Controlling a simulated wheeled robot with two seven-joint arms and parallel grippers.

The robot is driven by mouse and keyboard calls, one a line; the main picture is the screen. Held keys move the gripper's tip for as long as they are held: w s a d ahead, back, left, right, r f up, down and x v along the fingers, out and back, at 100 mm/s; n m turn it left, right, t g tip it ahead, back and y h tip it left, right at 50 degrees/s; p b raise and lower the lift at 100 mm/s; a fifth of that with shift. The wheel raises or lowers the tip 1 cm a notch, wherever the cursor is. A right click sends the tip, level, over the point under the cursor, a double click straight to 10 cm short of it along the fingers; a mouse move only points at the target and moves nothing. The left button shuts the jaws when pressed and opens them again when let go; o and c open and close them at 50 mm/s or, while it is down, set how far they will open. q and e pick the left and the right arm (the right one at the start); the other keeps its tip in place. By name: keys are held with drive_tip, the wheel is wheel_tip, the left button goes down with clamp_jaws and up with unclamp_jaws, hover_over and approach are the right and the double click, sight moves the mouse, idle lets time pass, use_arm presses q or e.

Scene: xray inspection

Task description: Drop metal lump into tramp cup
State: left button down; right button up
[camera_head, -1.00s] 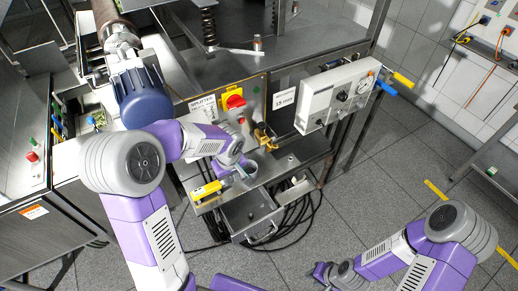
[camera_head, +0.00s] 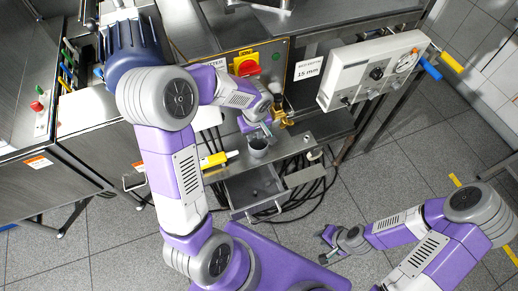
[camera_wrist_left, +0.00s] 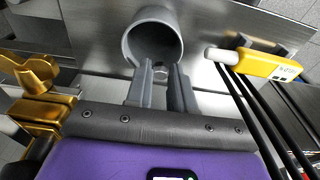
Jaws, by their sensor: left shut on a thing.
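The tramp cup (camera_head: 258,149) is a grey round cup on the narrow steel shelf, open at the top. It shows large in the left wrist view (camera_wrist_left: 134,45), with its dark inside visible. My left gripper (camera_head: 264,130) is right at the cup. In the left wrist view my left gripper's fingers (camera_wrist_left: 161,72) are close together at the cup's near rim. They are shut on a small grey thing, likely the metal lump, mostly hidden between the fingertips. My right gripper (camera_head: 326,246) hangs over the floor at the lower right, its fingers apart and empty.
A yellow-handled tool (camera_head: 217,159) lies left of the cup. A brass fitting (camera_head: 281,117) is right of my left gripper. An open drawer (camera_head: 240,201) with small dark pieces sits below. A red knob (camera_head: 247,66) and a control box (camera_head: 372,68) are behind.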

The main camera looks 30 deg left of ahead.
use_arm(q)
drive_tip(key=shift+f, duration=0.4)
drive_tip(key=c, duration=0.9)
unclamp_jaws()
drive_tip(key=shift+r, duration=0.15)
wheel_tip(320, 180, up, 7)
drive_tip(key=shift+s+d+r+p, duration=0.2)
drive_tip(key=shift+s+d+p, duration=0.05)
drive_tip(key=shift+d+p, duration=0.2)
